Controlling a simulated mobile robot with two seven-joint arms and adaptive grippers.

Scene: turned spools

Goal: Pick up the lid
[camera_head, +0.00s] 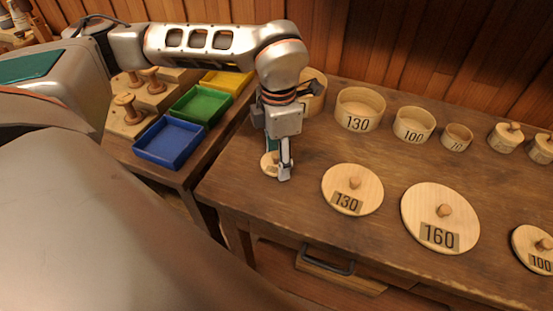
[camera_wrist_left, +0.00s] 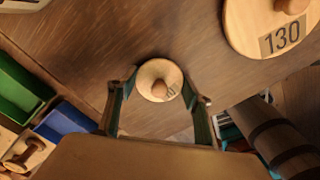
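A small round wooden lid (camera_head: 266,166) with a knob lies on the table below my left gripper (camera_head: 279,168), which partly hides it. In the left wrist view the small lid (camera_wrist_left: 158,71) shows between the two fingers of my left gripper (camera_wrist_left: 159,82), one on each side. The fingers are apart, and gaps show between them and the knob. The lid's label is too small to read surely. Larger lids marked 130 (camera_head: 368,186), 160 (camera_head: 462,208) and 100 (camera_head: 526,246) lie to the right. My right gripper is not in view.
Open round boxes marked 130 (camera_head: 372,99), 100 (camera_head: 424,119) and 70 (camera_head: 468,134) stand behind, near the wooden wall. Blue (camera_head: 164,155), green (camera_head: 216,114) and yellow trays (camera_head: 232,75) stand on a side surface at left. A drawer handle (camera_head: 329,264) is below the table's front edge.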

